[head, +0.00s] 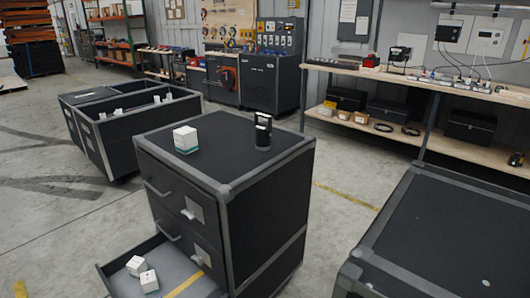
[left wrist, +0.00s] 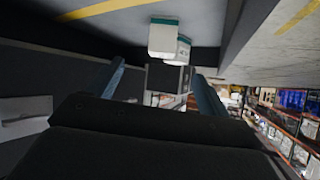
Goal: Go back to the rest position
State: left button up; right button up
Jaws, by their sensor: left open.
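My left gripper (left wrist: 158,68) shows only in the left wrist view. Its two blue-grey fingers are spread apart with nothing held between them. Beyond the fingertips are two white boxes with teal edges, a nearer one (left wrist: 163,38) and one partly behind it (left wrist: 182,50). The head view shows two such boxes, one (head: 136,266) beside another (head: 149,281), in the pulled-out bottom drawer (head: 112,283) of a black cabinet (head: 262,205). No gripper shows in the head view, and my right gripper is in neither view.
A white box (head: 186,139) and a black upright device (head: 263,131) stand on the cabinet top. Black totes (head: 113,142) are at left, a dark case (head: 445,240) at right, a workbench (head: 440,88) behind. Bare floor (head: 40,225) lies left of the cabinet.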

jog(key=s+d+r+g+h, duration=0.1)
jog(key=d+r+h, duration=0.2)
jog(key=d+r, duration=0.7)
pick_arm(q)
jog(key=s+d+r+m+g+h+p, duration=0.1)
jog(key=s+d+r+g+h+p, duration=0.1)
jog(key=s+d+r, duration=0.5)
jog(key=s+d+r+m+g+h+p, duration=0.2)
jog(key=s+d+r, duration=0.5)
jog(key=s+d, duration=0.7)
jog(key=s+d+r+m+g+h+p, duration=0.1)
jog(key=s+d+r, duration=0.7)
jog(key=s, duration=0.9)
jog(key=d+m+g+p, duration=0.1)
jog(key=d+g+p, duration=0.1)
jog(key=g, duration=0.1)
jog(key=shift+d+h, duration=0.25)
jog(key=shift+h, duration=0.15)
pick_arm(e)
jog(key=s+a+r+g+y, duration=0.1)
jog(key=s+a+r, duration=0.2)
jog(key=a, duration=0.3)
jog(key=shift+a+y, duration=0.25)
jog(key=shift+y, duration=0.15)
